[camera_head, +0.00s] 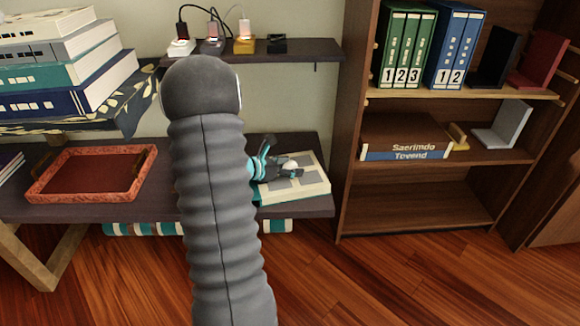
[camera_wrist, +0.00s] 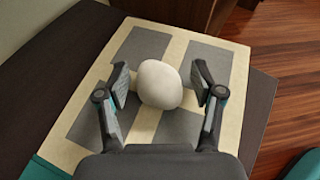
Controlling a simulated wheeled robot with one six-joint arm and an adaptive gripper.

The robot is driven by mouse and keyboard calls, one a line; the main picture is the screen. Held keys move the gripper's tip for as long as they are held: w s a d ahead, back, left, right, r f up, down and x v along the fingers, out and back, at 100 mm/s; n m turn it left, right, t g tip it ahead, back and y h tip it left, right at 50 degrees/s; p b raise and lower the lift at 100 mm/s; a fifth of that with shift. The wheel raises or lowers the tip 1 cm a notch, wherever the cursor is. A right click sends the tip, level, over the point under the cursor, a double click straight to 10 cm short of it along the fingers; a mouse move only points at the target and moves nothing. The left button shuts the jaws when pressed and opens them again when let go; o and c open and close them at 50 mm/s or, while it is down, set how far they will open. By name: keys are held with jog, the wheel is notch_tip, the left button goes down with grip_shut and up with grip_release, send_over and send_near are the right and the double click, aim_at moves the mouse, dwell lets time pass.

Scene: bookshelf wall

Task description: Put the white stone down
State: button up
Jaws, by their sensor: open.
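The white stone (camera_wrist: 160,84) is a smooth, rounded, off-white lump. In the wrist view it sits between the two fingers of my gripper (camera_wrist: 161,88), on or just over a cream book with grey rectangles (camera_wrist: 232,115). The fingers are open, with a gap on each side of the stone. In the head view the stone (camera_head: 290,166) shows small beside my gripper (camera_head: 277,160), over the same book (camera_head: 312,186) on the dark lower shelf. My arm hides part of the shelf and the book's left side. I cannot tell for certain whether the stone touches the cover.
A red tray (camera_head: 92,174) lies left on the same dark shelf (camera_head: 150,207). Stacked books (camera_head: 65,75) stand above it. A brown bookcase (camera_head: 352,130) with binders (camera_head: 400,48) stands right. Bare shelf surrounds the book.

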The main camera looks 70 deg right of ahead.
jog(key=p+v, duration=0.1)
jog(key=v, duration=1.1)
jog(key=shift+w, duration=0.1)
jog(key=shift+a+r, duration=0.1)
jog(key=w+a+r+m+t+y, duration=0.1)
jog(key=w+a+r+m+t, duration=0.15)
jog(key=a, duration=0.55)
jog(key=w+a+r+m+t+y, duration=0.1)
jog(key=a+r+m+t+y, duration=0.15)
jog(key=a, duration=0.55)
jog(key=w+a+r+m+t+y, duration=0.1)
jog(key=w+a+r+m, duration=0.15)
jog(key=a, duration=0.55)
jog(key=s+a+r+m+t+y, duration=0.1)
jog(key=a+r+m+t+y, duration=0.1)
jog(key=a, duration=0.9)
jog(key=s+a+r+m+t+y, duration=0.1)
jog(key=a+r+t+y, duration=0.2)
jog(key=a, duration=0.9)
jog(key=shift+s+a+r+m+t+y, duration=0.25)
jog(key=shift+s+r+m+t+y, duration=0.1)
jog(key=shift+t+y, duration=0.6)
